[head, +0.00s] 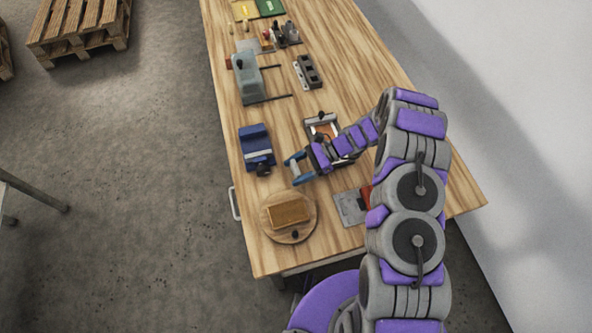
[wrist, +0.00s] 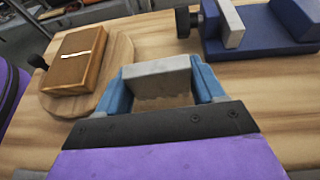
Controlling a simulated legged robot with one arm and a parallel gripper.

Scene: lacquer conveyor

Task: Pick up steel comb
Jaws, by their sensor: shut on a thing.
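My gripper (head: 298,168) is over the near part of the wooden bench, between a blue vise and a round board. In the wrist view its two blue fingers (wrist: 162,85) are shut on a flat light-grey piece, which looks like the steel comb (wrist: 155,69). The piece spans the gap between the fingers. In the head view the held piece is too small to tell clearly.
A round wooden board (head: 272,228) with a brown block (head: 289,210) stands near the bench's front left. The blue vise (head: 255,140) is beyond it. A grey plate (head: 350,208) lies beside my arm. A clamp-like tool (head: 249,82) and other tools occupy the far bench.

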